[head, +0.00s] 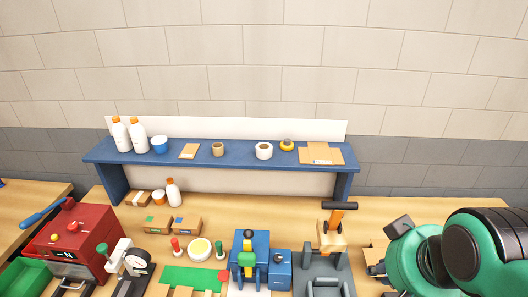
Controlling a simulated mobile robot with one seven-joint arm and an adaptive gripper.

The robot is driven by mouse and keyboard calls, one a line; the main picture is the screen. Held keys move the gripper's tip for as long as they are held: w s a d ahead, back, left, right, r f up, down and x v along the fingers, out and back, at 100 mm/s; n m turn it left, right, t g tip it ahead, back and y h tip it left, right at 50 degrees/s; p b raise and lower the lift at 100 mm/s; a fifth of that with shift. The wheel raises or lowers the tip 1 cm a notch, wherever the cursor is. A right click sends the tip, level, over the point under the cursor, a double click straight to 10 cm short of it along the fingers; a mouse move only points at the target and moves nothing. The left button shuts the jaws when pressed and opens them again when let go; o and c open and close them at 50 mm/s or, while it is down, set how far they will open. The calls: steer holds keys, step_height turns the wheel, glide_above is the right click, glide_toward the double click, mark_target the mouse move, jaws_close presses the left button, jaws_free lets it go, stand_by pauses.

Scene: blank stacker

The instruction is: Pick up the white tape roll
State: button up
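The white tape roll (264,150) stands on top of the blue shelf (100,158), right of the shelf's middle. It sits between a small brown roll (217,149) on its left and a yellow roll (287,145) on its right. Nothing covers it. My green and black arm fills the lower right corner of the head view. A small dark part at the arm's left end looks like my gripper (375,269). It is far to the lower right of the tape roll, and its fingers are too unclear to tell open from shut.
Below, the wooden bench (100,208) holds a red machine (75,235), a blue device (249,262) and a grey fixture (322,282).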

steer(key=o, duration=1.1)
steer(key=shift+r, duration=0.1)
steer(key=w+a+r+n+g+p, duration=0.1)
steer(key=w+a+r+n+p, duration=0.15)
steer(key=w+r, duration=0.45)
steer(key=w+a+r+n+p, duration=0.1)
steer(key=w+a+r+p, duration=0.25)
steer(key=w, duration=0.75)
steer(key=w+a+r+n+g+p, duration=0.1)
steer(key=w+a+r+n+p, duration=0.2)
steer(key=w, duration=0.6)
steer(key=w+a+f+n+g+p, duration=0.1)
steer(key=w+a+f+p, duration=0.1)
steer(key=w+a, duration=0.3)
steer(key=w+a+f+n+g+p, duration=0.1)
steer(key=w+a+p, duration=0.4)
steer(key=w, duration=0.7)
steer(key=w+a+f+n+y+p, duration=0.1)
steer(key=w+a+f+n+p, duration=0.1)
steer(key=w, duration=0.7)
steer(key=a+f+p, duration=0.1)
steer(key=a+f, duration=0.1)
steer(key=a, duration=0.1)
steer(key=shift+w+a+f+n+g, duration=0.15)
steer(key=shift+w+a+n+g, duration=0.2)
steer(key=shift+g, duration=0.05)
